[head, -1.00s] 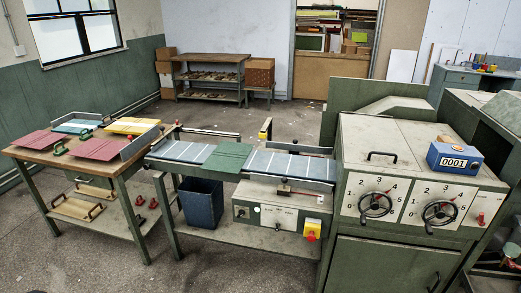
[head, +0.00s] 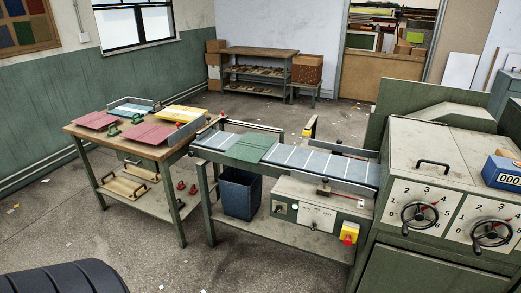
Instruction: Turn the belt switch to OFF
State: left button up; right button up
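The control box (head: 318,215) hangs under the right part of the feeder belt (head: 318,160) in the head view. Its front has a small dark round control (head: 280,208) at the left, a pale plate (head: 317,218) with a small knob in the middle, and a yellow box with a red button (head: 349,232) at the right. The labels are too small to read, so I cannot tell which control is the belt switch or how it is set. A green board (head: 250,148) lies on the belt. Neither gripper is in view.
A wooden-topped table (head: 150,148) with red and yellow boards stands left of the feeder. A blue bin (head: 240,193) is under the belt. A green machine (head: 432,160) with handwheels stands at the right. The floor in front of the table and feeder is largely clear.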

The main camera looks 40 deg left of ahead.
aim_at(279, 207)
jog(key=u, duration=1)
